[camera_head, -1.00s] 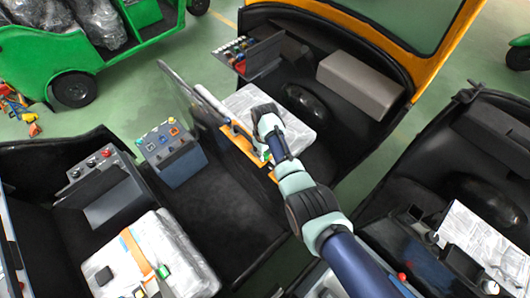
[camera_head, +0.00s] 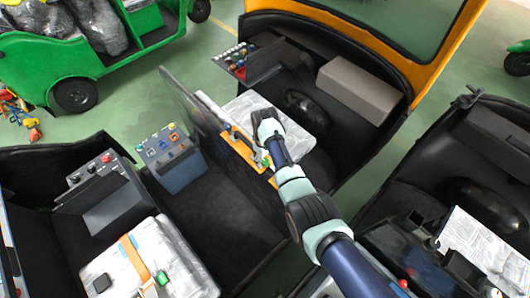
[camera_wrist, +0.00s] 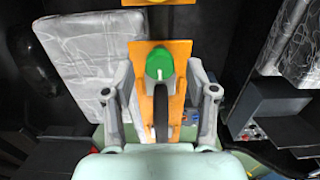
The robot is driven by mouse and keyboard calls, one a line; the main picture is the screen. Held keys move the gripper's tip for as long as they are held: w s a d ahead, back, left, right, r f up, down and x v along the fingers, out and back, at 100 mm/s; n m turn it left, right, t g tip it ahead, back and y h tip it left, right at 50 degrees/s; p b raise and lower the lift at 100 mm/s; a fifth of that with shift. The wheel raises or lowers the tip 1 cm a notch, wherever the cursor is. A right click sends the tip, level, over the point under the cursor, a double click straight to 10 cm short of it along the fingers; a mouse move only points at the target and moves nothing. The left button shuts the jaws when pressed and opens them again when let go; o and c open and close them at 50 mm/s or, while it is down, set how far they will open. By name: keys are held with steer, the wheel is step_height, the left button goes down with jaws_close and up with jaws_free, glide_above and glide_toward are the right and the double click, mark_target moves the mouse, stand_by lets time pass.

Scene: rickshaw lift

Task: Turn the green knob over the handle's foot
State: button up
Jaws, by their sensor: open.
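The green knob (camera_wrist: 160,64) with a pale pointer mark sits on an orange plate (camera_wrist: 178,57) in the wrist view. The pointer runs roughly up and down the picture. My gripper (camera_wrist: 160,76) is open, one finger left of the knob and one right, both apart from it. A dark bar (camera_wrist: 161,115), perhaps the handle, lies along the plate below the knob. In the head view my gripper (camera_head: 263,158) is over the orange plate (camera_head: 239,150) on the middle vehicle; the knob there is mostly hidden by the gripper.
A grey wrapped seat (camera_head: 245,106) lies beside the plate. A thin upright panel (camera_head: 192,103) stands left of it. A grey control box (camera_head: 170,158) is at left. Another seat with an orange strap and a green knob (camera_head: 162,278) is at lower left.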

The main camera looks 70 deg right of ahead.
mark_target(265, 161)
step_height(265, 161, up, 11)
steer(key=shift+r, duration=0.1)
stand_by(0.7)
steer(key=w+a+r+n+t+h+p, duration=0.1)
steer(key=w+a+r+t, duration=0.2)
steer(key=a, duration=0.5)
steer(key=w+a+r+n+t+h+p, duration=0.1)
steer(key=w+a+r, duration=0.2)
steer(key=w+a, duration=0.3)
steer(key=w+a+r+n+t+h+p, duration=0.1)
steer(key=w+a+r+t+p, duration=0.2)
steer(key=a, duration=0.6)
steer(key=s+a+r+t+y, duration=0.1)
steer(key=s+a+r+t, duration=0.1)
steer(key=a+r, duration=0.5)
steer(key=s+a+r+n+t+y, duration=0.1)
steer(key=s+a+r+t+y, duration=0.1)
steer(key=a+r, duration=0.5)
steer(key=s+a+t, duration=0.1)
steer(key=a, duration=0.4)
steer(key=shift+s+a+n+t+p, duration=0.3)
steer(key=shift+s+a+t, duration=0.05)
steer(key=shift+a+t, duration=0.05)
